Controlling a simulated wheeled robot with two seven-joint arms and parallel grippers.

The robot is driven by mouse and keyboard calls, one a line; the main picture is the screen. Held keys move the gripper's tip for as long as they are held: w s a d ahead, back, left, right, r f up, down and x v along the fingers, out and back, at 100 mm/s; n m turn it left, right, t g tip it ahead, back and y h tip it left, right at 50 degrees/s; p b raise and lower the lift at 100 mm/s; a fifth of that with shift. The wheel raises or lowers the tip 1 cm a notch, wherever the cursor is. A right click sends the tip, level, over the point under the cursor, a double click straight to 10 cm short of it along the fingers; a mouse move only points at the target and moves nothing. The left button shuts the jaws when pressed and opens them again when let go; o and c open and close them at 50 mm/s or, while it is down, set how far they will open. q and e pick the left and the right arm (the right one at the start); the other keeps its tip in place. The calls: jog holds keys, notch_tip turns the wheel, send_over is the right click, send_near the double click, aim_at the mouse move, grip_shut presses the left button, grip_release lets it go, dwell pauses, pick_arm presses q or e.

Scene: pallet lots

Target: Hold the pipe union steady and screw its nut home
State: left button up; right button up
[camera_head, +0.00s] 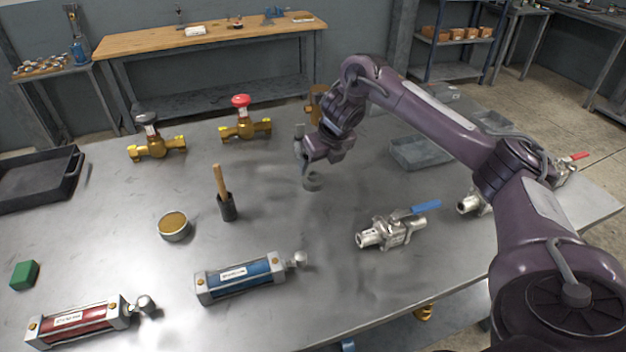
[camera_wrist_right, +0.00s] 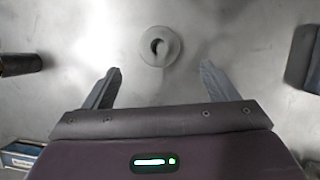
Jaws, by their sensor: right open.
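A small grey round part with a dark central hole (camera_head: 312,183) sits on the metal table below my right gripper (camera_head: 304,165). It looks like the union or its nut; I cannot tell which. In the right wrist view the grey round part (camera_wrist_right: 168,58) lies just beyond the fingertips, roughly centred between them. My right gripper (camera_wrist_right: 161,72) is open, with nothing between its fingers. No separate second union piece can be made out. My left gripper is not in view.
A wooden-handled tool (camera_head: 228,207) and a round tin (camera_head: 173,226) stand left. A blue cylinder (camera_head: 240,277), a red cylinder (camera_head: 80,322) and a blue-handled valve (camera_head: 392,232) lie in front. Brass valves (camera_head: 155,147) stand behind left. A grey tray (camera_head: 420,153) is right of the gripper.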

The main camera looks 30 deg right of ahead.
aim_at(315, 176)
jog(key=b+x, duration=0.1)
jog(key=x, duration=0.2)
jog(key=shift+s+r, duration=0.1)
jog(key=shift+r, duration=0.05)
jog(key=x, duration=0.5)
jog(key=shift+a, duration=0.1)
jog(key=c, duration=1.1)
